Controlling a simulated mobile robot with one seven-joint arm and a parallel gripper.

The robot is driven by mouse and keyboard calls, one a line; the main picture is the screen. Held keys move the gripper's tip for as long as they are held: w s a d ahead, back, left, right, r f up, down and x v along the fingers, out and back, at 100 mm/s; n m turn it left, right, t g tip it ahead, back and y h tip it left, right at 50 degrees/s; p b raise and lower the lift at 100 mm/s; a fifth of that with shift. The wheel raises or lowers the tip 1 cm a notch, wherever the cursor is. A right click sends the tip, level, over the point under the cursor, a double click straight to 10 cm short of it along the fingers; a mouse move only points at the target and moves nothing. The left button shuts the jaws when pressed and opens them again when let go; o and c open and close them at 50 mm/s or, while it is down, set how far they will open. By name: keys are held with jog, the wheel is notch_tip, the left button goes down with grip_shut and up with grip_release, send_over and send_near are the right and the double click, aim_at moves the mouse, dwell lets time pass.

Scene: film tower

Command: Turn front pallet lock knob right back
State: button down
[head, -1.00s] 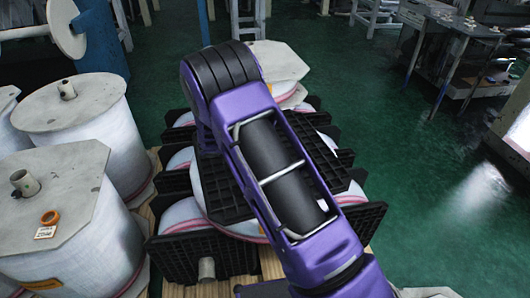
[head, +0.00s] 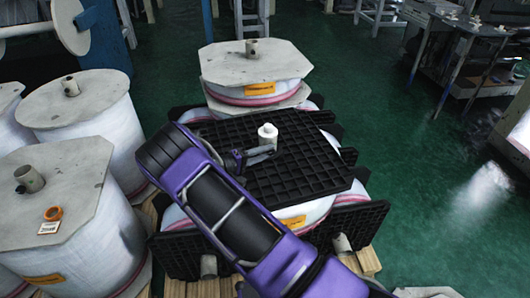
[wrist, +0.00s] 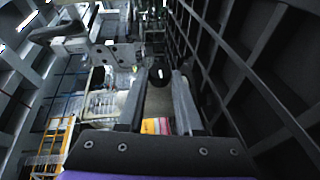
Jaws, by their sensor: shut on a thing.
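A pale, upright lock knob (head: 267,132) stands on the black grid pallet (head: 310,170) on top of the front stack. My gripper (head: 262,151) reaches it from the left, low over the pallet, with its fingers at the knob's lower part. In the wrist view my gripper (wrist: 158,86) has a finger on each side of a grey-brown post-like part (wrist: 157,103) of the knob and is shut on it. The black grid fills the right of that view. The fingers' far side is hidden in the head view.
Large wrapped film rolls with grey octagonal tops (head: 60,175) stand close on the left. Another wrapped roll (head: 255,65) stands behind the pallet. Wooden slats show at the front. The green floor (head: 420,150) is clear on the right, with a work table (head: 470,35) beyond.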

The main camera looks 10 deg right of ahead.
jog(key=shift+d, duration=0.1)
dwell(0.3)
jog(key=c, duration=0.6)
grip_release()
jog(key=v, duration=1.7)
jog(key=shift+s+a+f, duration=0.15)
jog(key=shift+a, duration=0.1)
